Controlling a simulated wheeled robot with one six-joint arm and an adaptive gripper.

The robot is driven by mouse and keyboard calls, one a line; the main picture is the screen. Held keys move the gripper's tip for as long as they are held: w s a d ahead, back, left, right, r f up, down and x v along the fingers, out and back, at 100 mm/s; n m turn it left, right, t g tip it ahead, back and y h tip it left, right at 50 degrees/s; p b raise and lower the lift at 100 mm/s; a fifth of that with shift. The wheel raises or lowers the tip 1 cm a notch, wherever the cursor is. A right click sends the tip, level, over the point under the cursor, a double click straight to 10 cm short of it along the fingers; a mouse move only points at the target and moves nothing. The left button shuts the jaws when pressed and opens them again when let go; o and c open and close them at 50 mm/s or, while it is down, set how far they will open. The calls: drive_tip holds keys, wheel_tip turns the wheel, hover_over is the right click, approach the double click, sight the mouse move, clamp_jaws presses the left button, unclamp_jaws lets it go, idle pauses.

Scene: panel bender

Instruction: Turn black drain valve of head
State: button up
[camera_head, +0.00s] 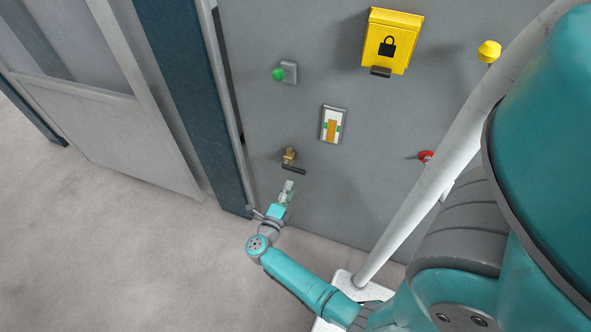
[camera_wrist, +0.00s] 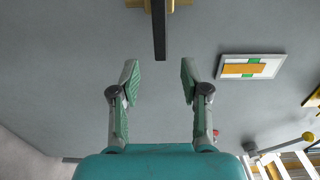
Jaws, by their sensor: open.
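The drain valve (camera_head: 289,155) is a small brass fitting low on the grey machine panel, with a black lever handle (camera_head: 294,170) pointing right in the head view. In the wrist view the black handle (camera_wrist: 160,35) comes down from the top edge, between and beyond the fingers. Only a bit of the brass body (camera_wrist: 180,3) shows there. My gripper (camera_head: 288,186) is just below the handle in the head view. In the wrist view its two fingers (camera_wrist: 159,82) are spread apart with nothing between the tips. No contact with the handle is visible.
A level gauge (camera_head: 333,125) with an orange strip is above right of the valve. A green button (camera_head: 278,74), yellow lock box (camera_head: 392,40), yellow knob (camera_head: 489,51) and red knob (camera_head: 426,156) are also on the panel. A dark blue post (camera_head: 190,90) stands left; the floor there is clear.

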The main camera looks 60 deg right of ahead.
sight(297, 172)
drive_tip(key=d, duration=0.9)
drive_tip(key=shift+w+d, duration=0.2)
drive_tip(key=shift+w, duration=0.15)
clamp_jaws()
